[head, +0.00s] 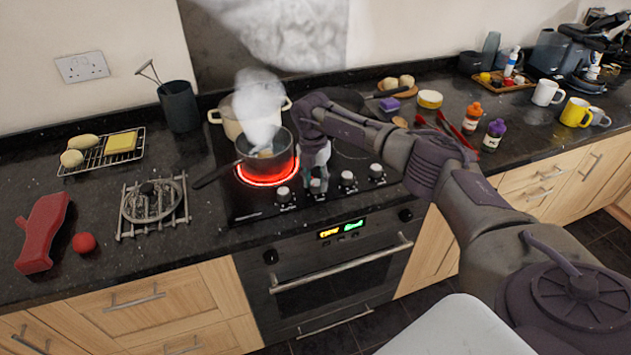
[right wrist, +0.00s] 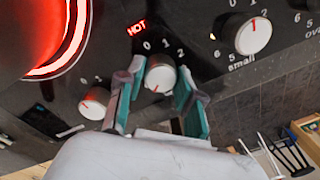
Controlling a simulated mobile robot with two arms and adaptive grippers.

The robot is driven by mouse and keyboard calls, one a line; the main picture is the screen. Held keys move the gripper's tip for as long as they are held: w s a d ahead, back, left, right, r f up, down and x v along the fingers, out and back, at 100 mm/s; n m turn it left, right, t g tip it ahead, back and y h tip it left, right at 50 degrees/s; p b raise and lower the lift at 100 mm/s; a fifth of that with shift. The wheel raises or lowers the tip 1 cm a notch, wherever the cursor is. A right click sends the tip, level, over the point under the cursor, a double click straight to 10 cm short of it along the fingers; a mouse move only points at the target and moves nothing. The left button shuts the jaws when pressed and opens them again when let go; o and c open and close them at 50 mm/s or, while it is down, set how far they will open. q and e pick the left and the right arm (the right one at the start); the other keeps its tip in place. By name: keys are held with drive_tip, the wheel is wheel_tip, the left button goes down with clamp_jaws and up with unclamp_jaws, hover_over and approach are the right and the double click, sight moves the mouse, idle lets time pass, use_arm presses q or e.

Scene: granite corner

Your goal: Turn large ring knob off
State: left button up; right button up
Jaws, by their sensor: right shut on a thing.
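The hob's large ring (head: 268,180) glows red under a dark steaming saucepan (head: 255,153); the glow also shows at the upper left of the right wrist view (right wrist: 75,45). My right gripper (head: 317,186) reaches down to the row of white knobs along the hob's front. In the right wrist view its two teal-padded fingers (right wrist: 160,84) are shut on a white knob (right wrist: 159,72), one on each side. A red "HOT" sign (right wrist: 137,28) is lit above this knob. The knob's label is hidden by the gripper. My left gripper is not in view.
Another knob (right wrist: 95,103) is close on the left, and one marked "small" (right wrist: 246,34) is on the right. A cream pot (head: 230,118) stands behind the saucepan. The saucepan's handle (head: 215,175) sticks out left. The oven handle (head: 340,262) is below.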

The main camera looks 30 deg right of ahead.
drive_tip(key=n+b, duration=0.2)
drive_tip(key=n, duration=0.4)
drive_tip(key=n+b, duration=0.2)
drive_tip(key=n, duration=0.3)
drive_tip(key=shift+t, duration=0.3)
drive_tip(key=n+b, duration=0.1)
drive_tip(key=n, duration=0.4)
drive_tip(key=shift+n+b, duration=0.4)
drive_tip(key=n+b, duration=0.1)
drive_tip(key=n, duration=0.5)
drive_tip(key=shift+t+b, duration=0.3)
drive_tip(key=n+b, duration=0.1)
drive_tip(key=n, duration=0.4)
drive_tip(key=shift+d+n, duration=0.1)
drive_tip(key=shift+n, duration=0.3)
drive_tip(key=n+b, duration=0.1)
drive_tip(key=n, duration=0.5)
drive_tip(key=shift+r+y, duration=0.1)
drive_tip(key=shift+y, duration=0.2)
drive_tip(key=n+b, duration=0.1)
drive_tip(key=n, duration=0.5)
drive_tip(key=shift+w+n, duration=0.1)
drive_tip(key=shift+n, duration=0.2)
drive_tip(key=n, duration=0.5)
drive_tip(key=shift+n, duration=0.3)
